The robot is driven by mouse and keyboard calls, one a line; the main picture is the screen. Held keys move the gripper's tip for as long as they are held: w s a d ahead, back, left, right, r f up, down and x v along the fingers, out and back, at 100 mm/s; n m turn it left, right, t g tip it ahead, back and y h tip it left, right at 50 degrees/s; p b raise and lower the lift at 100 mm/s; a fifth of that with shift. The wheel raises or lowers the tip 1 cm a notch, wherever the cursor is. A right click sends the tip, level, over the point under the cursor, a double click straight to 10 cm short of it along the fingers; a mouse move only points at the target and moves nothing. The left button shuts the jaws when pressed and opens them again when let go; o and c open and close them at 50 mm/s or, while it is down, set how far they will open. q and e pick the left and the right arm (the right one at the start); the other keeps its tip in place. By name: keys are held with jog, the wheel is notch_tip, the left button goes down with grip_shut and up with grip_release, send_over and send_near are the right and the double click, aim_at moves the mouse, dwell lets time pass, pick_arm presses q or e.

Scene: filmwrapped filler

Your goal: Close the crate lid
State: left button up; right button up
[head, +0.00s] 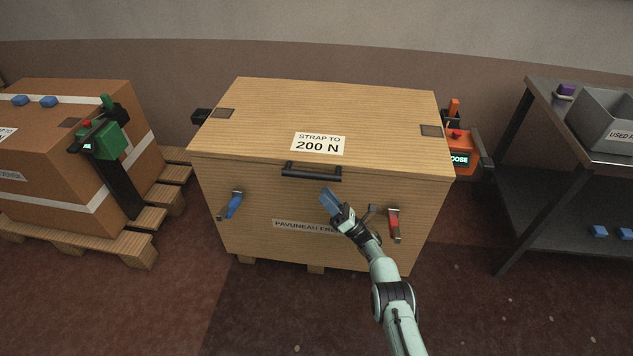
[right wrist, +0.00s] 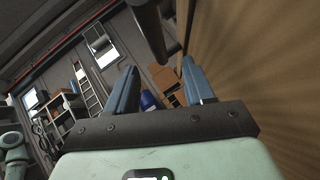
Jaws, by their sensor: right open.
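The wooden crate (head: 255,185) stands on the floor in the middle of the head view. Its lid (head: 270,110) lies flat on top and looks closed, with a "STRAP TO 200 N" label. A black handle (head: 311,172) sits at the lid's front edge. My right gripper (head: 328,198) is in front of the crate's front face, just below the handle. In the right wrist view its blue fingers (right wrist: 160,88) are apart with nothing between them. A dark bar, probably the handle (right wrist: 150,32), shows beyond the fingertips. My left gripper is not in view.
A blue-handled latch (head: 235,205) and a red-handled latch (head: 393,224) are on the crate's front. An orange tool (head: 459,150) is at the right side. A strapped carton (head: 60,150) on a pallet (head: 150,220) stands left. A metal table (head: 545,130) stands right.

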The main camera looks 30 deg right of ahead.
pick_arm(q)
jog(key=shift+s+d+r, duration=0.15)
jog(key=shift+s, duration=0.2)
pick_arm(e)
jog(key=shift+v, duration=2.15)
jog(key=shift+w, duration=0.1)
